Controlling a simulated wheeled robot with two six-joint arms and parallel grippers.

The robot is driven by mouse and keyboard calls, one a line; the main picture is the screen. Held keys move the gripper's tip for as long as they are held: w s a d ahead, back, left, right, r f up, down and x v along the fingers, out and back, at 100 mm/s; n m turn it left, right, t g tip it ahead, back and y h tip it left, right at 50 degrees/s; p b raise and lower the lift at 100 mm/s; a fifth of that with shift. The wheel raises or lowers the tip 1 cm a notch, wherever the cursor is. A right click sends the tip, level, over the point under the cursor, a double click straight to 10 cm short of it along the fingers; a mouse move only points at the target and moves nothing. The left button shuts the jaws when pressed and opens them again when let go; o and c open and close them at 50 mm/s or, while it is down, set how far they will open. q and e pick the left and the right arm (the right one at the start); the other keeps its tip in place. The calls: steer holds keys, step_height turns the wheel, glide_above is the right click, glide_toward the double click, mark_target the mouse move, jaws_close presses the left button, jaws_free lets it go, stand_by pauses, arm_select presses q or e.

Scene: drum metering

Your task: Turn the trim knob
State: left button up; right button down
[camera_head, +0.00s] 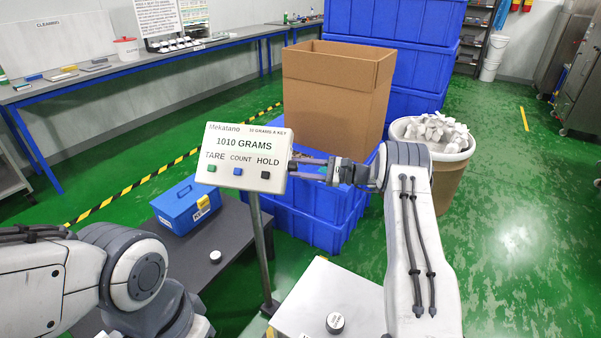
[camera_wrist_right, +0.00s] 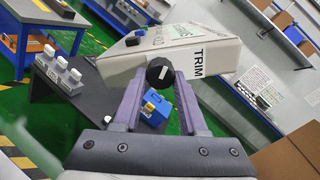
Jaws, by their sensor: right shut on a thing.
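The trim knob (camera_wrist_right: 159,73) is a black round knob with a white mark, on the side face of the display box beside the word TRIM. In the head view the display box (camera_head: 246,157) reads 1010 GRAMS and stands on a grey post; its knob (camera_head: 292,165) shows small at the right side. My right gripper (camera_wrist_right: 158,80) has its two purple fingers around the knob, one on each side, shut on it. In the head view my right gripper (camera_head: 303,166) reaches the box from the right. My left arm is at the lower left; its fingers are out of the picture.
Blue crates (camera_head: 310,225) bear a cardboard carton (camera_head: 335,95). A bin of white pieces (camera_head: 440,170) stands right of my right arm. A pale pedestal (camera_head: 350,292) with a round white-topped item (camera_head: 335,322) is below.

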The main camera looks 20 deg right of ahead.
steer(key=shift+d, duration=0.1)
stand_by(0.3)
steer(key=shift+c, duration=2.3)
jaws_free()
steer(key=b+v, duration=0.2)
steer(key=v, duration=0.8)
steer(key=shift+d, duration=0.15)
steer(key=shift+s, duration=0.1)
